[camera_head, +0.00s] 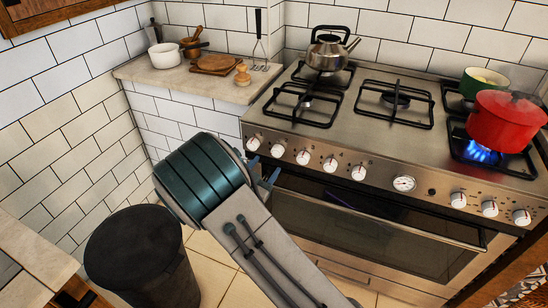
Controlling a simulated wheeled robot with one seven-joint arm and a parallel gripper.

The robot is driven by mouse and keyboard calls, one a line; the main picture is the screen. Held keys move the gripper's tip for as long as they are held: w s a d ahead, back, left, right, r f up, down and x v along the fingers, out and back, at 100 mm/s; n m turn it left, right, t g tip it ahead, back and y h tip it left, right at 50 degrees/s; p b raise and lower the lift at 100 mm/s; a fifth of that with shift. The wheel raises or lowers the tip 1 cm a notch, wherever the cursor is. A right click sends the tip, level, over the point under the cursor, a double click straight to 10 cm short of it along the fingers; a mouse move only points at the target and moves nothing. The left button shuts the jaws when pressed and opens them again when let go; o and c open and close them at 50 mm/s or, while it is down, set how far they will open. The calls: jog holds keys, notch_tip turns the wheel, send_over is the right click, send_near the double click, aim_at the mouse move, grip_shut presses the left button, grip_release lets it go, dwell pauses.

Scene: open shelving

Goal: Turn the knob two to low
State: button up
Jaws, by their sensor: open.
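The stove front (380,180) carries a row of white knobs. The first knob from the left (253,143) and the second knob from the left (278,151) are close to my gripper (265,173). More knobs, such as the third (303,157), run to the right. My gripper is open, with its fingers just below and in front of the leftmost knobs. I see nothing between the fingers. My arm hides part of the gripper, and I cannot tell whether it touches a knob. The knob markings are too small to read.
A red pot (505,122) stands over a lit blue flame (482,153) at the right. A kettle (328,52) sits on the back left burner. An oven handle (385,215) runs below the knobs. A black bin (145,255) stands at lower left.

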aim_at(275, 154)
jog(key=x, duration=0.6)
